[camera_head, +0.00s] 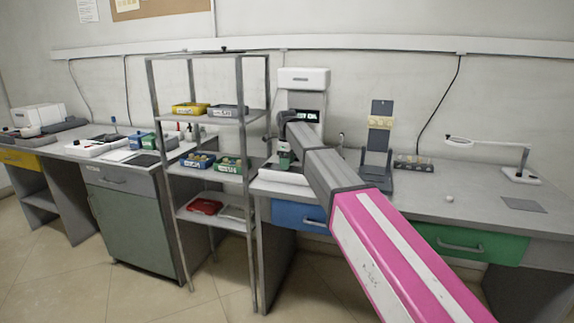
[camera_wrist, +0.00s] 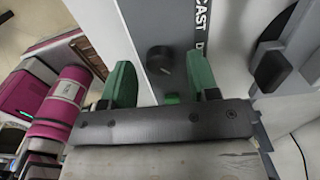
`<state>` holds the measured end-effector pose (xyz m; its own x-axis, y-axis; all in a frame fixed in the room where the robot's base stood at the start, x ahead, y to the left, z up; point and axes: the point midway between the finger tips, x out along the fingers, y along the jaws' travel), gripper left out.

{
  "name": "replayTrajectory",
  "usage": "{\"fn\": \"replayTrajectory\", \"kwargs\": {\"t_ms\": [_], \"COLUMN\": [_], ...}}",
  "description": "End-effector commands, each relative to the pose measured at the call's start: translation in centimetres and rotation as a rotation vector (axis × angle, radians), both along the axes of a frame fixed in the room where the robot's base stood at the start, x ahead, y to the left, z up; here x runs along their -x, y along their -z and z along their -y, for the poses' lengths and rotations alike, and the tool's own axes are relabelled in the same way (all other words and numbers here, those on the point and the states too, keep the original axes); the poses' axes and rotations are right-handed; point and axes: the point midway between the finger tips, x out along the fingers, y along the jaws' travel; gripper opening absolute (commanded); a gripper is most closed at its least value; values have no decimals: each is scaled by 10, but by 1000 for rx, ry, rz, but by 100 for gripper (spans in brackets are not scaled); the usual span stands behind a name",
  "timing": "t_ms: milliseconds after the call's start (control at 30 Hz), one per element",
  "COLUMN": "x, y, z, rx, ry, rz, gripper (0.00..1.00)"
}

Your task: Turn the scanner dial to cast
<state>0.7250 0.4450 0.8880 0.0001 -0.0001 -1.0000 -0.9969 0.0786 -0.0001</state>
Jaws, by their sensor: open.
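The white scanner (camera_head: 304,77) stands on the bench against the wall, with a dark screen on its front. My arm crosses in front of it and hides much of its lower part. In the wrist view a round black dial (camera_wrist: 160,57) sits on the scanner's grey front panel, with the word CAST printed to its right. My gripper (camera_wrist: 158,68) is open, with one green finger on each side of the dial in the picture. I see no finger touching it, and depth is hard to judge. The dial's pointer mark is not visible. The head view does not show the dial.
A metal shelf rack (camera_head: 215,119) with small yellow, grey, blue and green bins stands left of the scanner. A grey phone-like stand (camera_head: 378,150) and a white lamp (camera_head: 521,174) are on the bench at right.

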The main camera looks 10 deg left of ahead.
Motion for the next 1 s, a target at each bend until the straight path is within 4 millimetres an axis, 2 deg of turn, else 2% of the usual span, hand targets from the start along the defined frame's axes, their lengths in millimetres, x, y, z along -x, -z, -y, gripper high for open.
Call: {"fn": "replayTrajectory", "kwargs": {"t_ms": [133,400,467,500,567,1000], "x": [0,0,0,0,0,0], "y": [7,8,8,8,8,8], "z": [0,0,0,0,0,0], "rx": [0,0,0,0,0,0], "ry": [0,0,0,0,0,-68], "rz": [0,0,0,0,0,0], "gripper": [55,55,35,22,5,5]}}
